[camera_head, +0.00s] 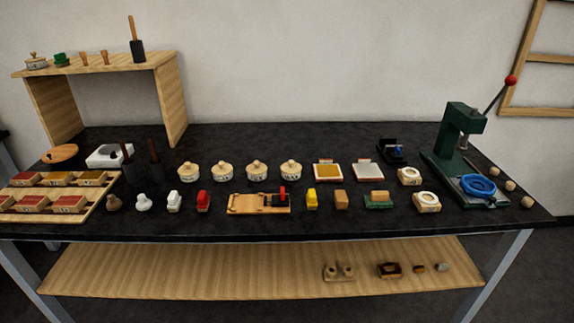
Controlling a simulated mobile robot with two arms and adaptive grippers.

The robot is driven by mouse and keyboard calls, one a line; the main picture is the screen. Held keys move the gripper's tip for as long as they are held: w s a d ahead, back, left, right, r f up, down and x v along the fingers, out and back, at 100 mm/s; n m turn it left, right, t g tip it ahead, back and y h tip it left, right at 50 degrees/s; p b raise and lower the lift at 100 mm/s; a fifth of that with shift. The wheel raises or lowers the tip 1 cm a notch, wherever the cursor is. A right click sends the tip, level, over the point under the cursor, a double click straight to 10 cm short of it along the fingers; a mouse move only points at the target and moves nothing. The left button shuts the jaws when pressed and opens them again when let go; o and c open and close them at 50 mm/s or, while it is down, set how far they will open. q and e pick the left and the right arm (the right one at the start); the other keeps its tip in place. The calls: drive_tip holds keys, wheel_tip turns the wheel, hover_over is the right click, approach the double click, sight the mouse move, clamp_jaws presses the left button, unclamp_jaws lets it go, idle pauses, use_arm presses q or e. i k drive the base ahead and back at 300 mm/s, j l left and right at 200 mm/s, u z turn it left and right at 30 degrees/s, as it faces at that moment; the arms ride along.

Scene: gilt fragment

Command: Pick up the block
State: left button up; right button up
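Several small block-like pieces stand in a row along the front of the black table. They include a white piece (174,202), a red piece (203,201), a yellow piece (311,200) and a plain tan wooden block (341,200). I cannot tell which one is the block of the task. All of them rest on the table top and nothing holds them. Neither of my grippers shows in this view.
The black table (270,222) is crowded. A wooden tray with red and yellow pads (92,202) is at left. Lidded pots (222,171) stand mid-table. A green press (455,150) stands at right. A wooden shelf (95,70) rises at back left. The back middle is clear.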

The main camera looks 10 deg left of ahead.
sight(29, 203)
drive_tip(key=u, duration=2)
